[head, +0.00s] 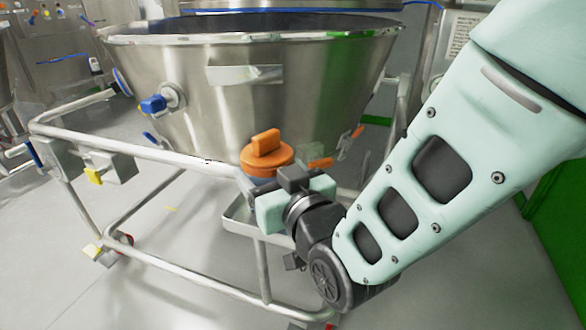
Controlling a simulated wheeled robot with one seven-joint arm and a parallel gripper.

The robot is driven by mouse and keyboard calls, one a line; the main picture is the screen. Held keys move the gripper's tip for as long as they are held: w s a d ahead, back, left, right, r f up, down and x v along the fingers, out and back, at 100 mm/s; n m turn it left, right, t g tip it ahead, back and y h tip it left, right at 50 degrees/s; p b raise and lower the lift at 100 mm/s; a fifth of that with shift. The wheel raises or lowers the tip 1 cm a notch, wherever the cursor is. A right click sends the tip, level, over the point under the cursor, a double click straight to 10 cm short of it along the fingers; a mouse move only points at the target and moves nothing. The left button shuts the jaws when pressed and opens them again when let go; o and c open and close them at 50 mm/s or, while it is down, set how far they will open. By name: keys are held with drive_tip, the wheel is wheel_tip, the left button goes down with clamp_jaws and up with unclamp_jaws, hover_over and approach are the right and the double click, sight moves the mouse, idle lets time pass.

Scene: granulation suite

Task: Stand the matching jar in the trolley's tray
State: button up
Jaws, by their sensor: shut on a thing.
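A jar with an orange lid (266,158) is in my gripper (272,192), in front of the steel bowl. The lid has a raised orange grip bar on top. The jar looks roughly upright; most of its greyish body is hidden by the gripper. My gripper is shut on the jar. The trolley (150,153) is a tubular steel frame around the large conical bowl. A shallow pale tray (238,226) shows in the trolley's frame, below and left of my gripper. My gripper and wrist hide its right part, so I cannot see what it holds there.
The steel bowl (250,90) fills the upper middle, with a blue-handled valve (155,104) on its side. A trolley rail (215,168) runs close beside the gripper. Grey floor (440,285) is clear at lower right, beside a green panel (560,225).

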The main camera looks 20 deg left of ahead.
drive_tip(key=shift+f, duration=0.75)
drive_tip(key=shift+f, duration=0.1)
drive_tip(key=o, duration=1.1)
